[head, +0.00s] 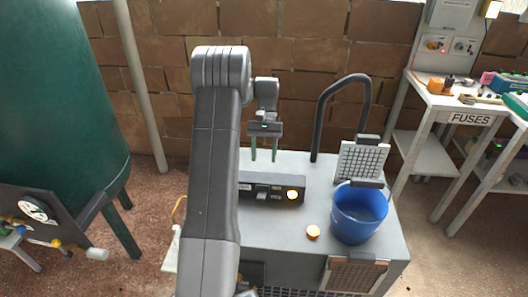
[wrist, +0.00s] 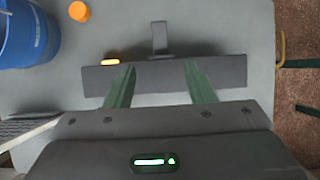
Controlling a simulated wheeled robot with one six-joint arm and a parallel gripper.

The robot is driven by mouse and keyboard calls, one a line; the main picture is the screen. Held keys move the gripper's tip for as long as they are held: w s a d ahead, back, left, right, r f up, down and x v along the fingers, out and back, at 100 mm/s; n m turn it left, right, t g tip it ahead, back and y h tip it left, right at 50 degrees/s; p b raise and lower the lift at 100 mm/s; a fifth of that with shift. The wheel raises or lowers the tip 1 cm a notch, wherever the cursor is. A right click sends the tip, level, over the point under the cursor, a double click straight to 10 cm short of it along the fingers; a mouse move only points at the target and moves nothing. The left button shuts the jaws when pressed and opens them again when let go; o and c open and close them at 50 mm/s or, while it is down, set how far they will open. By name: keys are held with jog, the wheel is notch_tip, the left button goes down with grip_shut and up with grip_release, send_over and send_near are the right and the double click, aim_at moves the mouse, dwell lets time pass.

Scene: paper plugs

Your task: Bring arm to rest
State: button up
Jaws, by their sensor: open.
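My gripper (head: 264,154) hangs fingers down over the back part of the grey cabinet top (head: 285,236) in the head view. Its two green fingers are apart with nothing between them. In the wrist view the gripper (wrist: 158,84) shows with its fingertips over a dark control box (wrist: 225,70). In the head view the box (head: 262,190) carries a lit yellow button and stands in front of the fingers. My arm hides the left part of the cabinet.
A blue bucket (head: 358,214) stands at the cabinet's right, with an orange cap (head: 313,232) beside it. A black hoop handle (head: 321,110) rises behind, near a gridded panel (head: 361,161). A green tank (head: 60,90) stands left, a FUSES table (head: 468,118) right.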

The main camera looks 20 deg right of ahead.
aim_at(262, 195)
jog(key=shift+w+r, duration=0.1)
jog(key=shift+r, duration=0.2)
jog(key=shift+f, duration=0.1)
jog(key=x, duration=1.3)
jog(key=shift+s+f, duration=0.25)
jog(key=shift+f, duration=0.05)
